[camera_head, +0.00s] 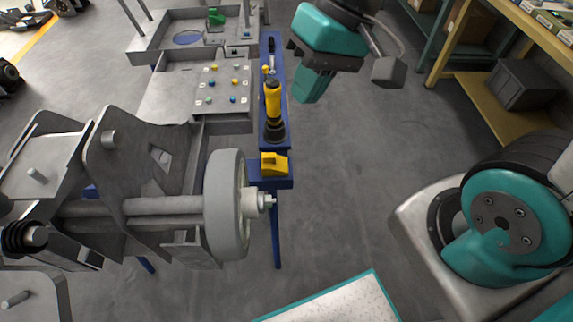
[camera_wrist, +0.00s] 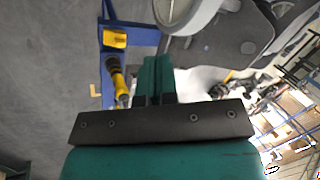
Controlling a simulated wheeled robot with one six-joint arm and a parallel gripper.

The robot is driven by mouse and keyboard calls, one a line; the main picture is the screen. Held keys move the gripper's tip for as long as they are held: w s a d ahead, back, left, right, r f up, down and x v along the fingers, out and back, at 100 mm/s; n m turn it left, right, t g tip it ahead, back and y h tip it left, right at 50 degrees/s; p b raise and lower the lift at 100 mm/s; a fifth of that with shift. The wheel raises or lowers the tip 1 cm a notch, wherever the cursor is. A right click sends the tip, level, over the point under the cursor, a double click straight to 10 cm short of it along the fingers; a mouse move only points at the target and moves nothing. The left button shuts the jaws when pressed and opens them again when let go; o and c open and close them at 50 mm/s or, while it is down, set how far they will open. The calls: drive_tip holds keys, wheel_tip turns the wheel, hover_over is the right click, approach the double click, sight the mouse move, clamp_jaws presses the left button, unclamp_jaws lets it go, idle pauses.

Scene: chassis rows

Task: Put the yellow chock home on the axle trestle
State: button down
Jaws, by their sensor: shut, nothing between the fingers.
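The yellow chock (camera_head: 273,164) sits on the near end plate of the blue trestle (camera_head: 285,183), beside the grey wheel (camera_head: 226,205) on the axle. It looks upright; I cannot tell whether it is fully seated. In the wrist view the chock (camera_wrist: 115,39) lies on the blue trestle (camera_wrist: 146,37), at the upper left. My gripper (camera_head: 306,98) is shut and empty. It hangs to the right of the trestle, beyond the chock and apart from it. Its closed fingers (camera_wrist: 158,65) show in the middle of the wrist view.
A yellow and black tool (camera_head: 273,103) stands on the trestle behind the chock, close to my gripper. Grey trays with coloured buttons (camera_head: 222,86) lie to the left. A shelf with a grey bin (camera_head: 523,85) stands at the right. The floor right of the trestle is clear.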

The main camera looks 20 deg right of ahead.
drive_tip(key=w+d+f+m+y+b, duration=0.1)
drive_tip(key=w+d+f+m, duration=0.45)
drive_tip(key=f, duration=0.35)
drive_tip(key=w+d+f+m+y+b, duration=0.15)
drive_tip(key=w+d+f+m, duration=0.25)
drive_tip(key=w+f+m, duration=0.4)
drive_tip(key=d+f+m+t+b, duration=0.1)
drive_tip(key=d+f+m, duration=0.2)
drive_tip(key=f, duration=0.3)
drive_tip(key=d+f+m+t+y, duration=0.1)
drive_tip(key=d+f+m, duration=0.1)
drive_tip(key=f+m, duration=0.3)
drive_tip(key=d+f+m+t+b, duration=0.1)
drive_tip(key=d+f+m, duration=0.15)
drive_tip(key=f, duration=0.55)
drive_tip(key=p, duration=0.1)
approach(288, 166)
drive_tip(key=d+f+x, duration=0.1)
drive_tip(key=x, duration=0.5)
drive_tip(key=shift+w+a+f, duration=0.1)
drive_tip(key=shift+w+a, duration=0.2)
drive_tip(key=shift+a, duration=0.3)
drive_tip(key=shift+a, duration=0.1)
